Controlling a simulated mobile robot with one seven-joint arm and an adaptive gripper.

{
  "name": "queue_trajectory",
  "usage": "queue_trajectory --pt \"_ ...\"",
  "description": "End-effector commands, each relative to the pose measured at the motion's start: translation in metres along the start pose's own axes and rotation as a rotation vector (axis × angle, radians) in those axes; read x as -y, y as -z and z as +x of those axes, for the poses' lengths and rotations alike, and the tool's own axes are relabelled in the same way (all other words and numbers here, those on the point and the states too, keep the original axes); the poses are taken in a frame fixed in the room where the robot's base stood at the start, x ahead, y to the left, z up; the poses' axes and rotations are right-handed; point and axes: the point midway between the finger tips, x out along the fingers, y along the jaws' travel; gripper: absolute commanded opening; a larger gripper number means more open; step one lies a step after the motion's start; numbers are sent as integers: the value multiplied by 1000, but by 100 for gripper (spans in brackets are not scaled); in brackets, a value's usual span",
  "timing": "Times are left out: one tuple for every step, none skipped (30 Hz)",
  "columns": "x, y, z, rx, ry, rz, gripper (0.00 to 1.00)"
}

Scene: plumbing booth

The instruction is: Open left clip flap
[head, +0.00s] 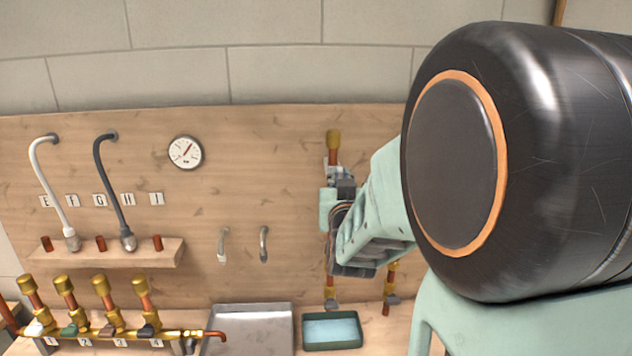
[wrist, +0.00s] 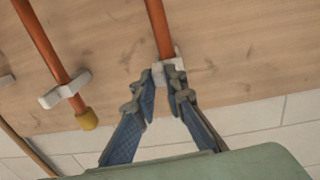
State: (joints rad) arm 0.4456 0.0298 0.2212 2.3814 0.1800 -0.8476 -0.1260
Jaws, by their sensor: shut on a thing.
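My gripper (wrist: 168,85) has its two blue-padded fingers drawn together at a white clip (wrist: 168,68) around a copper pipe (wrist: 158,25). The fingertips are shut on the clip's flap, which they largely hide; how far the flap stands open cannot be told. In the head view my gripper (head: 341,188) is at the left of two upright pipes, just below its brass cap (head: 333,140).
In the wrist view a neighbouring capped pipe (wrist: 45,50) has its own white clip (wrist: 65,89). A green tray (head: 332,344) and a metal tray (head: 250,310) lie below. Hoses, a gauge (head: 186,152) and valves are at the left.

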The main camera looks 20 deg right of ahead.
Motion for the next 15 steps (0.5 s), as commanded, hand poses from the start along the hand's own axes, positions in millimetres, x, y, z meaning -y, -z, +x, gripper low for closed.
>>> queue_trajectory --pt "3 -3 -1 -3 -15 2 0" --pt "4 -3 -1 -3 -27 2 0" --pt "5 -3 -2 -4 -46 3 0" --pt "6 -2 -2 -4 -59 2 0" --pt "6 -2 -2 -4 -73 2 0" --pt "8 -3 -3 -3 -93 2 0" --pt "9 -3 -3 -3 -107 1 0" --pt "9 -2 -3 -3 -123 1 0" --pt "11 -2 -4 -3 -142 1 0" --pt "11 -2 -4 -3 -158 1 0" --pt "12 -2 -4 -2 -173 1 0" --pt "12 -1 -5 -2 -194 0 0" --pt "13 -1 -5 -2 -209 0 0" --pt "14 -1 -5 -2 -224 1 0" --pt "15 -1 -6 -1 -245 1 0"
